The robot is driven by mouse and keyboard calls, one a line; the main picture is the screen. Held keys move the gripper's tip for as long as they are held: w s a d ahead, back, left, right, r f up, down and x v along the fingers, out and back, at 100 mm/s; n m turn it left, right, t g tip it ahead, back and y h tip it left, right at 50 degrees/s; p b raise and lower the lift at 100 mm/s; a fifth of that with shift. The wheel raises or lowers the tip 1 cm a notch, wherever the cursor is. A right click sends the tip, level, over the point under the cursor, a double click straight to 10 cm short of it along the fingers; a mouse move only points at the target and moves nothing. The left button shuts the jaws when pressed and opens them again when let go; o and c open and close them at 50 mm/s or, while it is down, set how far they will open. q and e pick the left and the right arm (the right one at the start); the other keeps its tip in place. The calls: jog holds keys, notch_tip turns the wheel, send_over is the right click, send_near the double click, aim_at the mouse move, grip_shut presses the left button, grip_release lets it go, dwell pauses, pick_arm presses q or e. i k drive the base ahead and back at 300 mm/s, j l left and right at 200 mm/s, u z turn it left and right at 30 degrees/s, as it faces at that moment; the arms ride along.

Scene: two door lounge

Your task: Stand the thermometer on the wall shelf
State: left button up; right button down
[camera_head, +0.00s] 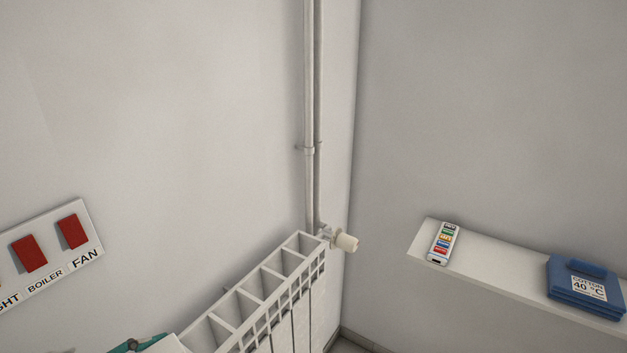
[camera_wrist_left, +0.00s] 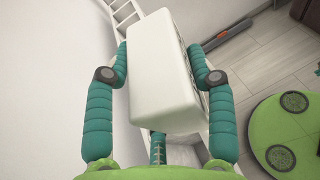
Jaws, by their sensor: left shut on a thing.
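My left gripper (camera_wrist_left: 159,68) is shut on a white box-shaped thing (camera_wrist_left: 158,85), which I take to be the thermometer; its front is turned away, with some dark marks on its right side. In the head view, part of the left gripper (camera_head: 130,346) and the white thing's edge (camera_head: 166,344) show at the bottom, beside the radiator. The white wall shelf (camera_head: 490,257) is at the right, well away from the gripper. My right gripper is not in view.
A remote (camera_head: 442,243) lies near the shelf's left end and a folded blue cloth (camera_head: 583,288) lies farther right; bare shelf lies between them. A white radiator (camera_head: 255,300) with a valve (camera_head: 345,242) and pipes (camera_head: 310,120) stands by the corner. A switch panel (camera_head: 50,255) is at left.

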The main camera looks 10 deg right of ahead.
aim_at(496, 265)
jog(key=i+l+z, duration=0.25)
jog(key=l+z, duration=0.15)
jog(key=i+l+z, duration=0.3)
jog(key=z, duration=0.15)
jog(key=i+l+z, duration=0.4)
